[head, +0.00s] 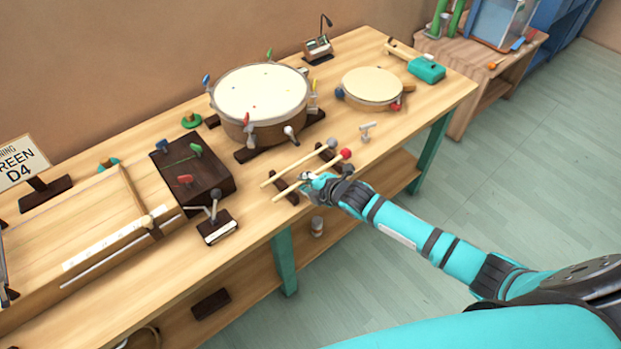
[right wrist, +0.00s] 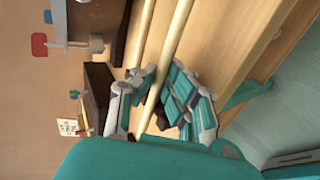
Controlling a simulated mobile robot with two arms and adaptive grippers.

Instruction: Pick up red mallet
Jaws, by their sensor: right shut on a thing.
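The red mallet has a round red head (head: 346,154) and a pale wooden stick (head: 281,196). It lies over a dark two-bar rest near the table's front edge; I cannot tell if it is lifted. My right gripper (head: 316,182) is shut on its stick. In the right wrist view, the stick (right wrist: 178,32) runs between the fingers of the gripper (right wrist: 156,92). The red head is out of that view. My left gripper is in neither view.
A large drum (head: 260,133) stands behind, a flat drum (head: 372,84) to the right. A dark box (head: 210,183) and a small stand (head: 217,228) are left.

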